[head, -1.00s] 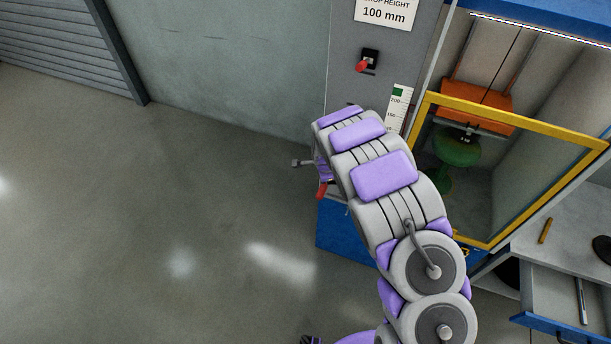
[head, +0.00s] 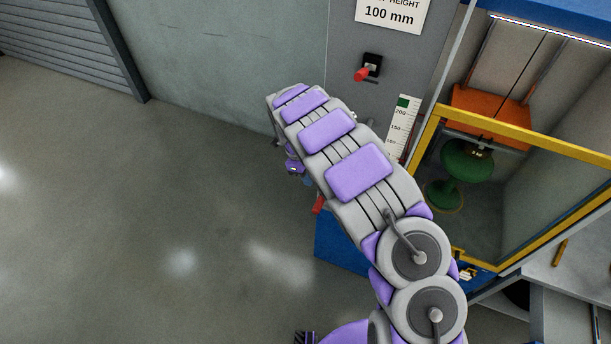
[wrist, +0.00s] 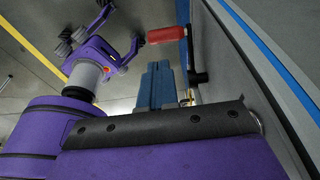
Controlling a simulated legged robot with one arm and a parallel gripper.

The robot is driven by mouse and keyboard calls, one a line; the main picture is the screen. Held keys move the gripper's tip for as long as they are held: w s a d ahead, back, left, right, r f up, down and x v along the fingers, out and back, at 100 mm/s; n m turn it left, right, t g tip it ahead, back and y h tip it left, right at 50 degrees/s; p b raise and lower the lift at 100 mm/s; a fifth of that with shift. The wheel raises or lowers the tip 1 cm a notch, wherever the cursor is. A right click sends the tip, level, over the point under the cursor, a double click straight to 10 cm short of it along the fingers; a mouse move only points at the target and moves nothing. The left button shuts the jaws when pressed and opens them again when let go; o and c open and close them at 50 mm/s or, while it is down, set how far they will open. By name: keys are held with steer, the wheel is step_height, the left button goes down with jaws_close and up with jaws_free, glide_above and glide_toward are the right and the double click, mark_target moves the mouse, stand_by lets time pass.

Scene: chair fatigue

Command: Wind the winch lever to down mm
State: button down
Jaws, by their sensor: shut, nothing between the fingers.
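The winch lever's red handle (head: 318,205) sticks out from the grey machine front, low and partly behind my arm. In the wrist view the red grip (wrist: 166,35) lies across the top, on a black crank arm (wrist: 194,55) at the panel. In the head view my gripper (head: 307,182) is small and partly hidden beside the handle. The sign (head: 393,14) reads 100 mm. A height scale (head: 402,125) has a green marker near its top.
A second red lever (head: 362,74) sits higher on the grey panel. A yellow-framed guard (head: 530,132) stands right, with an orange block (head: 488,113) and green stool (head: 462,165) behind it. A blue base (head: 340,245) lies below. Floor (head: 180,210) to the left is clear.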

mark_target(316, 205)
steer(key=b+x, duration=0.2)
steer(key=x, duration=0.9)
steer(key=shift+f, duration=0.1)
steer(key=shift+s+d, duration=0.1)
steer(key=shift+s, duration=0.05)
